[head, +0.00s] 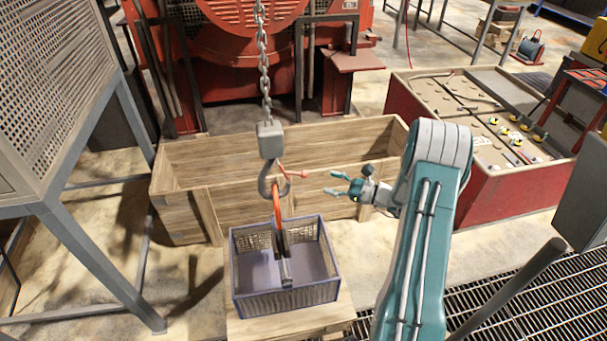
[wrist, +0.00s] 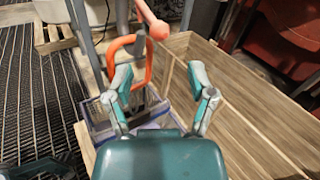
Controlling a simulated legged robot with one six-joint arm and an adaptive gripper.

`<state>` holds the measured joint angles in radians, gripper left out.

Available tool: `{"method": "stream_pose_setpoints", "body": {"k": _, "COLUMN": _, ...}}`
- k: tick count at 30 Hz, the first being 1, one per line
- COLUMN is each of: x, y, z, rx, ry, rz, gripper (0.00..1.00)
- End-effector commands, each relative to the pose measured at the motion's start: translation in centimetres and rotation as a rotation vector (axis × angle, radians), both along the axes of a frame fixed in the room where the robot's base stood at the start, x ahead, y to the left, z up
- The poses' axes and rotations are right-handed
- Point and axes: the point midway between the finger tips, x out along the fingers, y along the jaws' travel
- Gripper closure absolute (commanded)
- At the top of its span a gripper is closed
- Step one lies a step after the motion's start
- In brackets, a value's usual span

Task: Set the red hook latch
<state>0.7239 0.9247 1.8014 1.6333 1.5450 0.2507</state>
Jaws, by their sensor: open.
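A grey hook (head: 268,180) hangs from a block on a chain. The red hook latch (head: 293,174) sticks out to the right of the hook, ending in a small knob. In the wrist view the red latch (wrist: 153,22) shows at top centre, beyond my fingertips. An orange loop handle (head: 278,213) rises from the basket to the hook's bowl; I cannot tell if it bears on the hook. It also shows in the wrist view (wrist: 149,64). My gripper (head: 341,184) is open and empty, right of the latch and apart from it. It also shows in the wrist view (wrist: 160,86).
The purple-grey mesh basket (head: 287,301) stands on a wooden platform (head: 335,316) below the hook. A long open wooden crate (head: 200,160) lies behind. A metal stand (head: 80,240) is at left, a red bin (head: 490,195) at right. Floor grating lies at front right.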

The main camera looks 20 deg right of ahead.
Motion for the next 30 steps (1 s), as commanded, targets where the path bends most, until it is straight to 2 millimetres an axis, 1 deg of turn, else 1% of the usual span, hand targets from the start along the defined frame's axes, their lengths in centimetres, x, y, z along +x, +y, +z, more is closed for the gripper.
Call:
{"method": "stream_pose_setpoints", "body": {"k": 1, "x": 0.7, "y": 0.8, "z": 0.0, "rx": -0.001, "ry": 0.001, "rz": 0.005, "gripper": 0.29}}
{"method": "stream_pose_setpoints", "body": {"k": 6, "x": 3.0, "y": 3.1, "z": -0.1, "rx": 0.0, "ry": 0.001, "rz": 0.006, "gripper": 0.29}}
{"method": "stream_pose_setpoints", "body": {"k": 12, "x": 5.2, "y": 5.2, "z": -0.1, "rx": -0.001, "ry": 0.0, "rz": 0.005, "gripper": 0.29}}
{"method": "stream_pose_setpoints", "body": {"k": 18, "x": 6.1, "y": 6.1, "z": 0.0, "rx": -0.001, "ry": 0.001, "rz": 0.002, "gripper": 0.29}}
{"method": "stream_pose_setpoints", "body": {"k": 25, "x": 6.1, "y": 6.1, "z": 0.0, "rx": -0.001, "ry": 0.001, "rz": 0.002, "gripper": 0.29}}
{"method": "stream_pose_setpoints", "body": {"k": 26, "x": 6.1, "y": 6.1, "z": 0.0, "rx": -0.001, "ry": 0.001, "rz": 0.002, "gripper": 0.38}}
{"method": "stream_pose_setpoints", "body": {"k": 27, "x": 6.1, "y": 6.1, "z": 0.0, "rx": -0.001, "ry": 0.001, "rz": 0.002, "gripper": 0.56}}
{"method": "stream_pose_setpoints", "body": {"k": 29, "x": 6.1, "y": 6.1, "z": 0.0, "rx": -0.001, "ry": 0.001, "rz": 0.002, "gripper": 0.83}}
{"method": "stream_pose_setpoints", "body": {"k": 30, "x": 6.1, "y": 6.1, "z": 0.0, "rx": -0.001, "ry": 0.001, "rz": 0.002, "gripper": 1.0}}
